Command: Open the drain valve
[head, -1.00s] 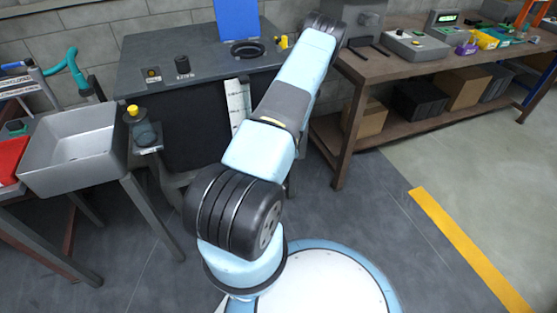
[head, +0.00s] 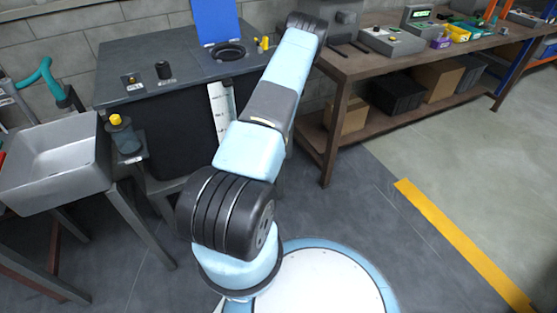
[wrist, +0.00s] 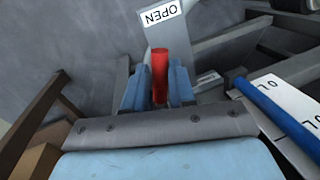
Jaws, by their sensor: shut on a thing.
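In the wrist view a red valve lever (wrist: 160,75) stands between the two blue fingers of my gripper (wrist: 158,84). The fingers are closed in on it from both sides. Just beyond its tip a grey plate carries a white OPEN label (wrist: 162,14), which reads upside down. The lever's lower part is hidden by my gripper. In the head view my arm reaches past the right side of the dark tank bench (head: 180,50); the gripper and the lever are hidden there.
A blue tube (wrist: 277,115) runs beside a white marked scale at the right of the wrist view. In the head view a grey sink (head: 55,165) stands at left and a wooden workbench (head: 400,60) at right. The floor at right is clear.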

